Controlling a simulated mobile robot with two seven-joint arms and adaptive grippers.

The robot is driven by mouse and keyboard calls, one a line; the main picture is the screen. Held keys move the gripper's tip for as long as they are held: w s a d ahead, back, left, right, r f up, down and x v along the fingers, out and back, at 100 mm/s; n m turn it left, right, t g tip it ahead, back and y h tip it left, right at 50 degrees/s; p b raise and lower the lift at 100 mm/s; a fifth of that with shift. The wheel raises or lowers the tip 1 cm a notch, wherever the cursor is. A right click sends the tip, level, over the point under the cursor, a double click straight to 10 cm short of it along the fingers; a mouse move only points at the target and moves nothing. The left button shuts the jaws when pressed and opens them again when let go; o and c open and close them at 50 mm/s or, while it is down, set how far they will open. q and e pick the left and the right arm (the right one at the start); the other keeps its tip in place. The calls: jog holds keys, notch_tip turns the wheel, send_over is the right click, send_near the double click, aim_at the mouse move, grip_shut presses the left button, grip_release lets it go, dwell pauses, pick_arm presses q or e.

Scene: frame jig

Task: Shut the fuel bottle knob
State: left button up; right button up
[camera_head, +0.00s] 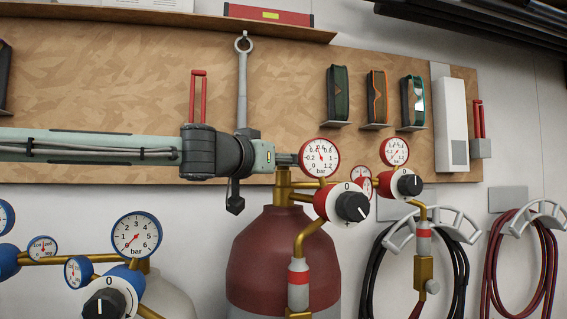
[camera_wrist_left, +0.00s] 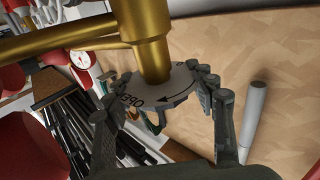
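The dark red bottle (camera_head: 282,250) stands at the centre of the head view, with a brass valve (camera_head: 283,188) on top. My left gripper (camera_head: 287,160) reaches in from the left at the top of this valve, where the knob is mostly hidden. In the left wrist view, the knob (camera_wrist_left: 165,90) is a grey disc with "OPEN" and a curved arrow, under a brass stem (camera_wrist_left: 150,45). My left gripper's fingers (camera_wrist_left: 162,85) are apart, on either side of the knob's rim. Whether both press on it is unclear. My right gripper is not in view.
A red-ringed regulator with a black dial (camera_head: 352,206) and a pressure gauge (camera_head: 319,158) sit close right of my left gripper. Blue regulator parts (camera_head: 137,236) are at lower left. A wrench (camera_head: 242,85) hangs on the wooden board behind. Hoses (camera_head: 460,265) hang at right.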

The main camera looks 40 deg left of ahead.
pick_arm(q)
jog(key=c, duration=0.6)
jog(key=shift+m+h, duration=0.4)
jog(key=shift+h, duration=0.2)
jog(key=m+h, duration=0.1)
jog(key=h, duration=0.1)
jog(key=m+h, duration=0.2)
jog(key=h, duration=0.1)
jog(key=shift+a+m+h, duration=0.15)
jog(key=shift+m+h, duration=0.15)
jog(key=m+g+h, duration=0.1)
jog(key=m+h, duration=0.1)
jog(key=h, duration=0.1)
jog(key=m+g+h, duration=0.2)
jog(key=shift+h, duration=0.4)
jog(key=shift+m+g+h, duration=1.1)
jog(key=shift+h, duration=0.2)
jog(key=o, duration=1.1)
jog(key=shift+d, duration=0.2)
